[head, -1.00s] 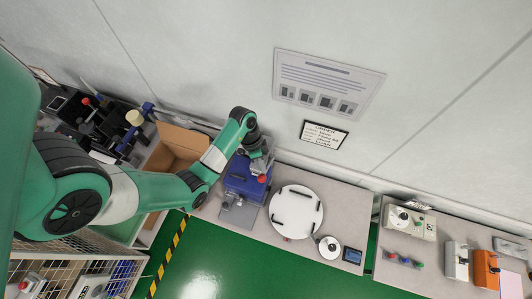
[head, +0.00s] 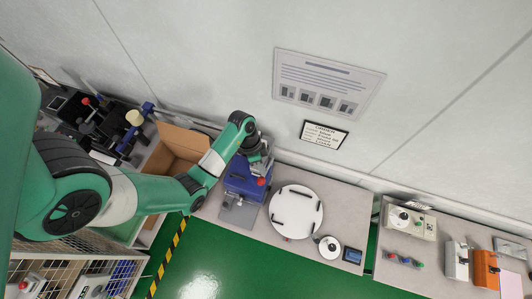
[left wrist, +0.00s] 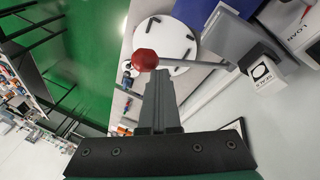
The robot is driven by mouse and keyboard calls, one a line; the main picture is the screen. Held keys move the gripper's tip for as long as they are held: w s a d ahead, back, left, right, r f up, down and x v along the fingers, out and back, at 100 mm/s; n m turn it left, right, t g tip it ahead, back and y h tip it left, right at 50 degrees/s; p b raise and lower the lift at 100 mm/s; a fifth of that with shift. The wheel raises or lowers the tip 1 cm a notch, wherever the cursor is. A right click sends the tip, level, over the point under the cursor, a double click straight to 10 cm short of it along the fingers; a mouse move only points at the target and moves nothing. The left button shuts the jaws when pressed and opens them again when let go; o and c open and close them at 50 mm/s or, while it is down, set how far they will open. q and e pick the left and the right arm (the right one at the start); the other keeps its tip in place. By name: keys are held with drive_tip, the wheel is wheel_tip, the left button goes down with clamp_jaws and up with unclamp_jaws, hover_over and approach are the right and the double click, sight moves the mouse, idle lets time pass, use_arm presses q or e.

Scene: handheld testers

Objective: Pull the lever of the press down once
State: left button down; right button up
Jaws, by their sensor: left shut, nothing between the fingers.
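The blue press (head: 237,187) stands on the bench left of the round white plate, with its grey base plate in front. Its lever ends in a red knob (head: 261,181). In the left wrist view the knob (left wrist: 144,60) sits at the end of a metal lever bar (left wrist: 200,64). My left gripper (head: 264,169) is above the press, close to the knob. In the left wrist view its shut, empty fingers (left wrist: 158,75) point toward the lever just beside the knob. I cannot tell whether they touch it. My right gripper is not in view.
The round white plate (head: 296,211) lies right of the press. An open cardboard box (head: 178,148) stands to its left, and the wall is close behind. A small white round device (head: 329,247) and a small screen (head: 352,256) sit farther right on the bench.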

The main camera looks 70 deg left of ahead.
use_arm(q)
drive_tip(key=s+d+f, duration=0.3)
drive_tip(key=shift+d+f, duration=0.35)
drive_tip(key=shift+d, duration=0.05)
idle(4.4)
drive_tip(key=shift+w, duration=0.1)
idle(0.4)
drive_tip(key=w+a+r, duration=0.6)
drive_tip(key=a+r, duration=0.1)
drive_tip(key=a, duration=0.1)
drive_tip(key=shift+r, duration=0.35)
idle(1.1)
